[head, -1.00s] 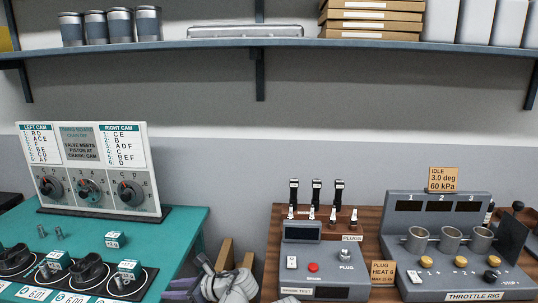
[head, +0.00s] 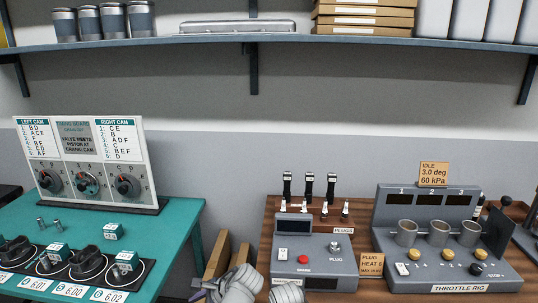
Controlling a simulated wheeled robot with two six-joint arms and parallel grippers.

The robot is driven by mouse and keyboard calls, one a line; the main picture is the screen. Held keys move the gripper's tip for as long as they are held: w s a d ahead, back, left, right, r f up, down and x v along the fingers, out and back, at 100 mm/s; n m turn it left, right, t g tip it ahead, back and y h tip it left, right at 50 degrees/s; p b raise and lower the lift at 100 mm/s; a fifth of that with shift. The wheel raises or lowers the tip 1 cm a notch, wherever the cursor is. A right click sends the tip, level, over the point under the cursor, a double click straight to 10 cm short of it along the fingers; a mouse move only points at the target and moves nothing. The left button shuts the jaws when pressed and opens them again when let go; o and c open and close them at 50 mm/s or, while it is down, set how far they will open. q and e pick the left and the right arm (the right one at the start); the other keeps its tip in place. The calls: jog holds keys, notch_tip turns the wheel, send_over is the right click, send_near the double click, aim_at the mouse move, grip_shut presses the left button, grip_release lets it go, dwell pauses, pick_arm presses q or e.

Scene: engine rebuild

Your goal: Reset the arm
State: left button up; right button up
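Grey ribbed parts of my own arms (head: 238,284) show at the bottom edge, in front of the gap between the two benches. A second light grey rounded part (head: 287,293) overlaps the front of the spark test box. Small dark pieces at the left end of the first part may belong to my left gripper (head: 201,290); they are cut off by the frame, so its opening is unclear. I see nothing held. My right gripper is not visible.
The teal bench (head: 180,231) at left carries a cam board (head: 88,165) and dark knobs. The wooden bench (head: 270,233) holds the spark test box (head: 313,262) and throttle rig (head: 438,245). A shelf (head: 290,43) runs above. Wooden boards (head: 218,257) stand between the benches.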

pick_arm(q)
jog(key=s+d+f+n+g+h+p, duration=0.1)
jog(key=s+d+n+h+p, duration=0.1)
jog(key=s+d+n, duration=0.3)
jog(key=s+d+n+g+h+p, duration=0.1)
jog(key=s+d+n+h+p, duration=0.1)
jog(key=s+d+n+h, duration=0.3)
jog(key=d+n, duration=0.1)
jog(key=d, duration=0.3)
jog(key=shift+f+g, duration=0.3)
jog(key=shift+f, duration=0.05)
